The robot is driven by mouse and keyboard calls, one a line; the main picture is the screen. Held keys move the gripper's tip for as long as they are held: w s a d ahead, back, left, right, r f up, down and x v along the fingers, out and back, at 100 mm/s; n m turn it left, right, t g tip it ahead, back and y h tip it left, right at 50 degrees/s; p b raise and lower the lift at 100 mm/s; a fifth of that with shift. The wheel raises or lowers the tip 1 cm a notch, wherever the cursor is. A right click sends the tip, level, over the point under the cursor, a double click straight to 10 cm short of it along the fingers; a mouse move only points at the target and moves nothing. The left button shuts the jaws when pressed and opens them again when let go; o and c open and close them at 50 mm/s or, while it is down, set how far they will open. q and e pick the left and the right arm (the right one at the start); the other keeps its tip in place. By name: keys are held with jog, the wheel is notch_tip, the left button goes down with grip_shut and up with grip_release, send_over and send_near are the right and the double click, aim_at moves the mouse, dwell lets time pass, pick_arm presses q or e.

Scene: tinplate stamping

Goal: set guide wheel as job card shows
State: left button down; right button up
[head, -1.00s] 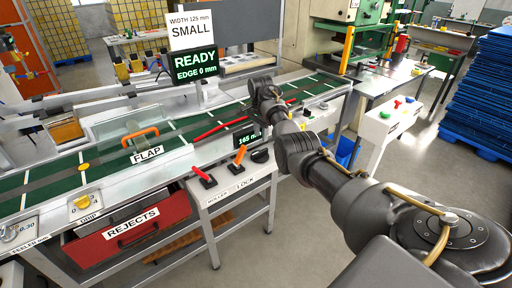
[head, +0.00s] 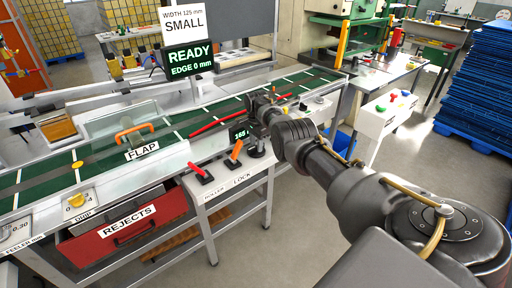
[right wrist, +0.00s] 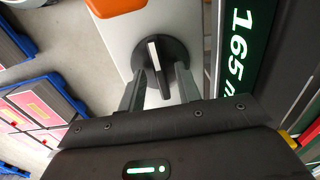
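The guide wheel, a black round knob with a white pointer line (right wrist: 152,52), shows in the right wrist view. It sits on a light panel beside a green-lit display (right wrist: 238,52) reading 165 mm. My right gripper (right wrist: 161,76) is open, with one finger on each side of the knob's raised bar; I cannot tell whether they touch it. In the head view the right gripper (head: 256,146) comes down over the knob and largely hides it. The job card (head: 184,20) reads WIDTH 125 mm, SMALL. My left gripper is not in view.
An orange lever (head: 235,151) and a red lever (head: 197,170) stand left of the knob on the roller lock panel. A READY, EDGE 0 mm screen (head: 190,60) stands behind the green conveyor (head: 105,154). A red rejects drawer (head: 128,220) is below.

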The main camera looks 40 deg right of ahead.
jog(key=shift+f, duration=0.35)
jog(key=shift+c, duration=0.4)
grip_shut()
jog(key=shift+n, duration=0.3)
